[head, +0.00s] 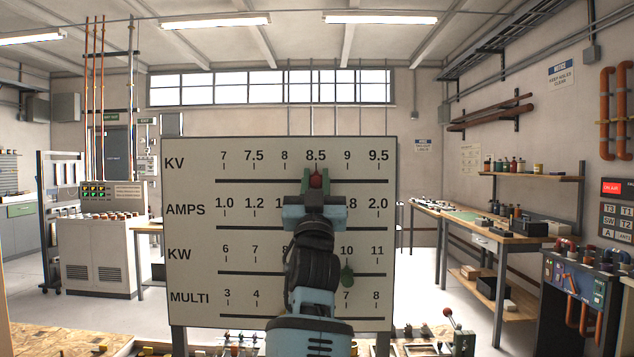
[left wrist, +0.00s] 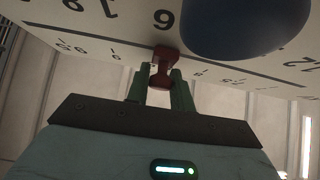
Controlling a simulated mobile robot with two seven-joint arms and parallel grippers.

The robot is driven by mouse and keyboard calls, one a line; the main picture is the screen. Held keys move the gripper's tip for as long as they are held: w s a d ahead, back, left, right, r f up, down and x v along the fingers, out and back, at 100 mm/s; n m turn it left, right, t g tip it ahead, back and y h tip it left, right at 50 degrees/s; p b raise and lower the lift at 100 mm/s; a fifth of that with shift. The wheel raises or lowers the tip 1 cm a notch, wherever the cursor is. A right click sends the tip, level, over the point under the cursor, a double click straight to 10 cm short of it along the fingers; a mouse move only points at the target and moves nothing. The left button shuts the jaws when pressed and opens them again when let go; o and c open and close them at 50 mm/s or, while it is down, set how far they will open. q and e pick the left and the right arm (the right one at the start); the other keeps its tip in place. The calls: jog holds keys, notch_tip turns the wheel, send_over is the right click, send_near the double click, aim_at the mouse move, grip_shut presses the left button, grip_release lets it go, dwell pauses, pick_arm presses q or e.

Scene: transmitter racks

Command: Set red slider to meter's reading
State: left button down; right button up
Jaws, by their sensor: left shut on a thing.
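The red slider (head: 316,181) is on the KV row's rail of the white scale board (head: 190,235), just below the 8.5 mark. My left gripper (head: 316,187) is shut on it. In the left wrist view the green fingers close on both sides of the red slider (left wrist: 162,68), against the board. A green slider (head: 347,275) sits on the KW rail just below the 10. My left arm hides parts of the AMPS, KW and MULTI rows. I cannot make out a meter's reading. My right gripper is not in view.
A rounded blue piece (left wrist: 245,22) is close to the fingers in the left wrist view. A grey control cabinet (head: 103,250) stands at left. A wooden workbench (head: 480,236) runs along the right wall. A red-knobbed lever (head: 447,313) stands low in front, right of the board.

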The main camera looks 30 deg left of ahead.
aim_at(316, 186)
pick_arm(q)
jog(key=c, duration=1.3)
grip_release()
jog(key=b+v, duration=0.1)
jog(key=v, duration=0.5)
jog(key=shift+f, duration=0.25)
jog(key=shift+v, duration=0.75)
jog(key=shift+s+r, duration=0.1)
jog(key=shift+s, duration=0.05)
